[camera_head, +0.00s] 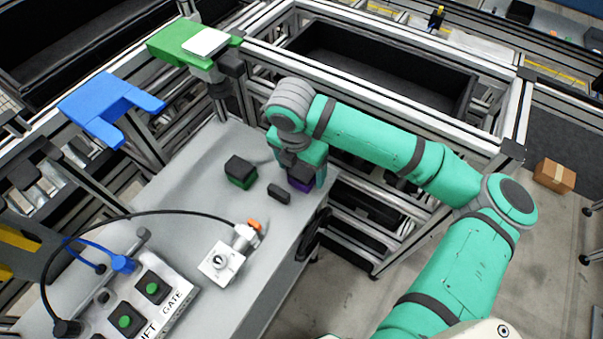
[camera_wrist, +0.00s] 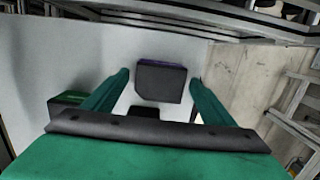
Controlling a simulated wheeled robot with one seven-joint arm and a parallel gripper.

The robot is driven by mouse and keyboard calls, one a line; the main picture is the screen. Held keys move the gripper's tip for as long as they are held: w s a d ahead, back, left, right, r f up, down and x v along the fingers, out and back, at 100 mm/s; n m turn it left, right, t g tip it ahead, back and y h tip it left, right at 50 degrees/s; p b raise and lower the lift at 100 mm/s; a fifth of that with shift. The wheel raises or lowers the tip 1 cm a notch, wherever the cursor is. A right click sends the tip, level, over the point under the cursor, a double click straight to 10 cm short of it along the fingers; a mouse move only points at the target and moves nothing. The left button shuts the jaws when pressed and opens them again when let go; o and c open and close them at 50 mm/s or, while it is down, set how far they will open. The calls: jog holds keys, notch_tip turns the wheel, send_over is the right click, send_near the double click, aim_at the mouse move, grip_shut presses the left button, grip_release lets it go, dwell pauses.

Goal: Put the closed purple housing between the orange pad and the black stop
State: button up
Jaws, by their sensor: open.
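The purple housing (camera_head: 300,186) has a black lid on top and stands at the right edge of the grey table. Its black lid also shows in the wrist view (camera_wrist: 160,83), with a thin purple edge at its far side. My gripper (camera_head: 303,165) is over the housing with its jaws open. In the wrist view my two green fingers (camera_wrist: 160,79) stand on either side of the housing, with a narrow gap at each side. A small orange piece (camera_head: 254,224) sits by a cable connector; I cannot tell whether it is the orange pad. I cannot make out the black stop for sure.
A green housing with a black lid (camera_head: 240,171) and a low black block (camera_head: 279,193) are close by on the table. A white switch box (camera_head: 221,262) and a button panel (camera_head: 140,305) stand nearer. Blue (camera_head: 108,106) and green (camera_head: 185,46) fixtures are at the back left.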

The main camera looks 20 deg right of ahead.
jog(key=shift+f, duration=0.4)
jog(key=c, duration=1.3)
jog(key=shift+r, duration=0.1)
jog(key=shift+c, duration=0.2)
